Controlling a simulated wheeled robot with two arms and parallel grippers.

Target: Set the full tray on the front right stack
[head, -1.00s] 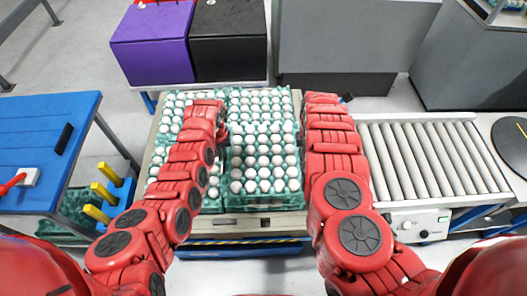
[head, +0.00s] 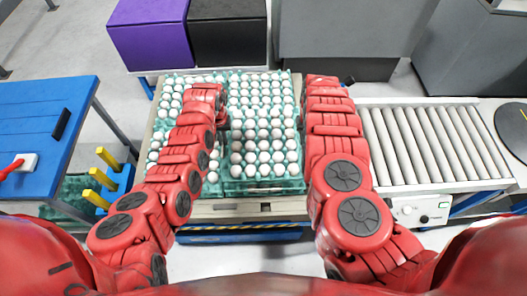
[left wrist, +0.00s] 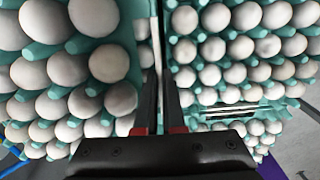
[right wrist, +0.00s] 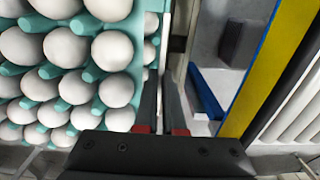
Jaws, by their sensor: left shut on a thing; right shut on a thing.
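The full tray (head: 226,160) is green and filled with white eggs. It is level over the front right stack (head: 264,188) on the pallet; I cannot tell whether it touches the stack. My left gripper (left wrist: 160,100) is shut on one side rim of the tray, whose eggs fill the left of the left wrist view. My right gripper (right wrist: 167,100) is shut on the opposite rim, with the tray (right wrist: 138,62) at its left in the right wrist view. In the head view my arms hide both sets of fingertips.
More egg stacks stand at the back and left, close to my left gripper. A roller conveyor (head: 425,145) is right of the pallet. A blue table (head: 45,125) is at the left. Purple (head: 150,40) and black (head: 228,35) boxes stand behind.

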